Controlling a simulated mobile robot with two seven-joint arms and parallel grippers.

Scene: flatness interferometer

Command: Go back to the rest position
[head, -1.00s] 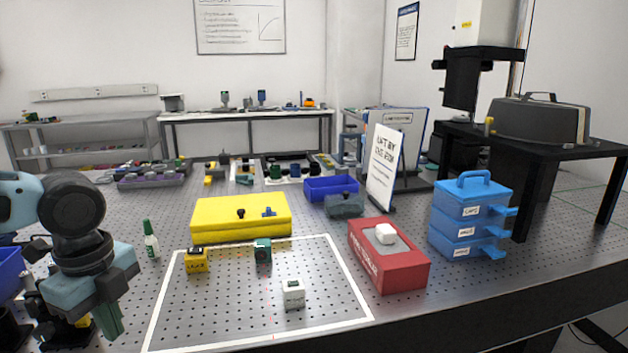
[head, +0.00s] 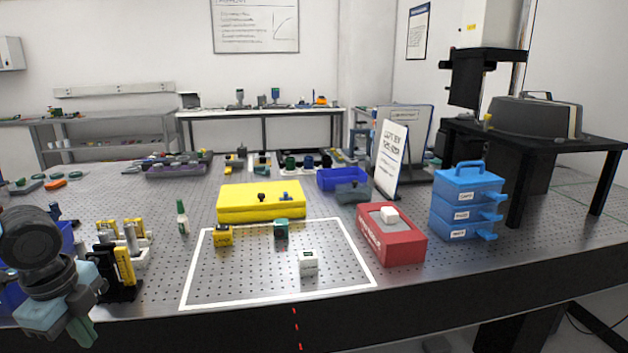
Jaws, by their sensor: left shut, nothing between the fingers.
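My left gripper (head: 82,335) is at the lower left of the head view, in front of the table's near edge. Its fingers are shut with nothing between them. It is apart from the objects on the table. My right gripper does not show. Inside the white outlined area (head: 283,302) stand a yellow block (head: 223,236), a teal block (head: 281,229) and a white block (head: 308,262).
A yellow case (head: 250,205), a red box (head: 405,246) with a white block on top and blue drawers (head: 462,215) stand on the perforated table. A black and yellow fixture (head: 117,272) and a green-capped bottle (head: 182,217) are near my left gripper.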

